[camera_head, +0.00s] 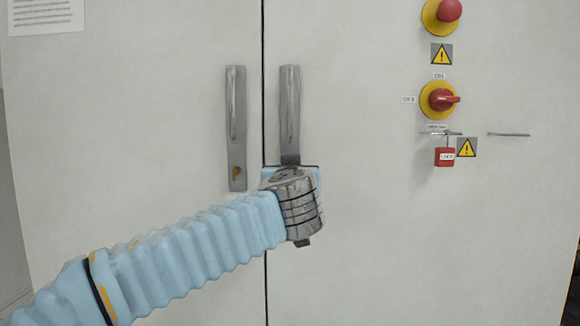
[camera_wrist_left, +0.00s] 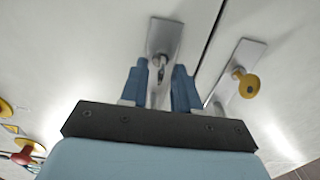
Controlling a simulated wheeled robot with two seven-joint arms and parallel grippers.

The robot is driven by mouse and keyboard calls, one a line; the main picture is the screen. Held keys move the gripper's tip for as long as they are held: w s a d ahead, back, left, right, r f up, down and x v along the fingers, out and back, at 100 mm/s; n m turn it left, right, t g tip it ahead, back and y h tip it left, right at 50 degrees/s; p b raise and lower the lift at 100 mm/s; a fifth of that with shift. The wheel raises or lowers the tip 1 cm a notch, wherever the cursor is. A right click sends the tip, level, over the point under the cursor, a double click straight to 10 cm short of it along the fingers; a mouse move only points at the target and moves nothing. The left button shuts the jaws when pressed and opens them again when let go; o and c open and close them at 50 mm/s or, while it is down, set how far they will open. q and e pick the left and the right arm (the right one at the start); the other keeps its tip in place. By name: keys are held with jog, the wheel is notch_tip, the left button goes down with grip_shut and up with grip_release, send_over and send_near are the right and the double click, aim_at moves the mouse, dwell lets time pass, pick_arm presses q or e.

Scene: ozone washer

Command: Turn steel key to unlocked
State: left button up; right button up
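The steel key (camera_wrist_left: 161,68) sits in a metal lock plate (camera_wrist_left: 164,34) on the cabinet door, seen in the left wrist view. My left gripper (camera_wrist_left: 159,82) has its two blue fingers apart, one on each side of the key, with gaps visible. In the head view the same plate (camera_head: 289,110) is on the right door, and my left gripper (camera_head: 291,169) is at its lower end. My wrist hides the key there, so its turn angle is unclear. My right gripper is not in view.
A second plate (camera_head: 236,115) with a brass lock (camera_head: 237,173) is on the left door, across the seam. At right are a red emergency button (camera_head: 449,10), a red rotary switch (camera_head: 440,99) and a red padlock (camera_head: 445,157). The door surface between is flat.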

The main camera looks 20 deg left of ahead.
pick_arm(q)
jog(key=shift+x, duration=0.8)
grip_shut()
